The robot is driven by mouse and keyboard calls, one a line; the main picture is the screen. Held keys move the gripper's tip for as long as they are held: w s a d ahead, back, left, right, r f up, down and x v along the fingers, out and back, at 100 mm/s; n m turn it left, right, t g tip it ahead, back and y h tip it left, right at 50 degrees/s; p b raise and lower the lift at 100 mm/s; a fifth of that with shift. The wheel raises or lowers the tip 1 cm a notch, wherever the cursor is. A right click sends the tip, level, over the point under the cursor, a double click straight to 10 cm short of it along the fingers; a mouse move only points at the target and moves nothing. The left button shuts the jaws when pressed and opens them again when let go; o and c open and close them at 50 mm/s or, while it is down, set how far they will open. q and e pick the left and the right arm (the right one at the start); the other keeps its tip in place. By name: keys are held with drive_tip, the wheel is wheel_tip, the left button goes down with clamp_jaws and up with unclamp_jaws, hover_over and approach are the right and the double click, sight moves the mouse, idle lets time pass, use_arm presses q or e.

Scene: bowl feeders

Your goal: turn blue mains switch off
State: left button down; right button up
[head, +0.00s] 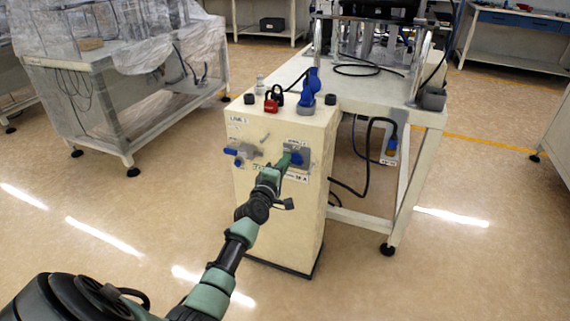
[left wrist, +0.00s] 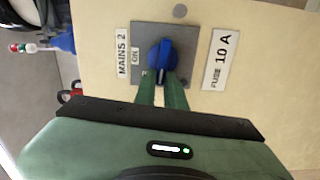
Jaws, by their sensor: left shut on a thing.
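The blue mains switch (left wrist: 161,54) is a rotary knob on a grey square plate (left wrist: 145,33) on the front of a cream cabinet. In the left wrist view the label "MAINS 2" (left wrist: 123,50) is left of the plate, and a small "ON" label (left wrist: 136,56) is beside the knob. My left gripper (left wrist: 162,88) has its two green fingers at the knob's near side, shut on it. In the head view my left gripper (head: 287,160) reaches the grey plate and partly covers the switch.
The cream cabinet (head: 285,225) carries a valve with blue handles (head: 241,153) left of the switch. On its top stand a red padlock (head: 271,103) and a blue plug (head: 309,95). A worktable (head: 385,110) adjoins behind. Open floor lies on the left.

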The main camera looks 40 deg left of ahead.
use_arm(q)
drive_tip(key=shift+f+n, duration=0.2)
drive_tip(key=shift+n, duration=0.3)
use_arm(e)
drive_tip(key=shift+s+r, duration=0.15)
drive_tip(key=shift+r, duration=0.35)
drive_tip(key=shift+s+d, duration=0.1)
use_arm(q)
drive_tip(key=c, duration=1.5)
unclamp_jaws()
use_arm(e)
drive_tip(key=shift+w, duration=0.2)
